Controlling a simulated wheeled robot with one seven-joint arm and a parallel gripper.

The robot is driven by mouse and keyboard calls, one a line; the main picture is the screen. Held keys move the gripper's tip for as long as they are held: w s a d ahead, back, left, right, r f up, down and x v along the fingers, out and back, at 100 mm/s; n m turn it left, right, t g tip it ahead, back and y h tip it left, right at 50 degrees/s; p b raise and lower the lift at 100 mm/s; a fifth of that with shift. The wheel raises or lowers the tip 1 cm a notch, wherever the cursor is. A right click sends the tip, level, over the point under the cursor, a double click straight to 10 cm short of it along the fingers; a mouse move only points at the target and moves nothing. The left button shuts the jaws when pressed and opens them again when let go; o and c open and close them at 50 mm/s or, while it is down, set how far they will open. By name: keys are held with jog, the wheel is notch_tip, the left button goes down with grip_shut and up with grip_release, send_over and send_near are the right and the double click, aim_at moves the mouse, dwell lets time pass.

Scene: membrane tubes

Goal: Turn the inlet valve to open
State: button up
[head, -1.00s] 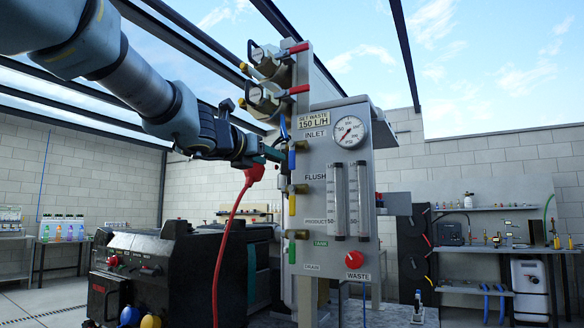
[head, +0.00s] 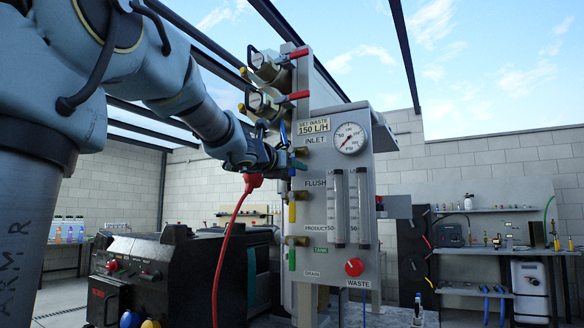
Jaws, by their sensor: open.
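The grey control panel (head: 362,200) stands at centre with the INLET label (head: 314,140) near its top. Beside that label is the brass inlet valve body (head: 301,151). Its blue lever (head: 291,168) appears to hang down, partly hidden by my gripper. My gripper (head: 293,161) comes in from the left with its open fingertips at the lever, close to the panel's left edge. I cannot tell whether the fingers touch the lever or stand around it.
Below are a yellow flush lever (head: 292,211) and a green lever (head: 292,259), both hanging down. Two red-handled valves (head: 299,96) sit above. A red cable (head: 229,240) rises to a red plug (head: 253,181) under my gripper. A dark machine (head: 165,275) stands lower left.

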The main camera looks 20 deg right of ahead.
grip_shut()
dwell(0.4)
dwell(1.0)
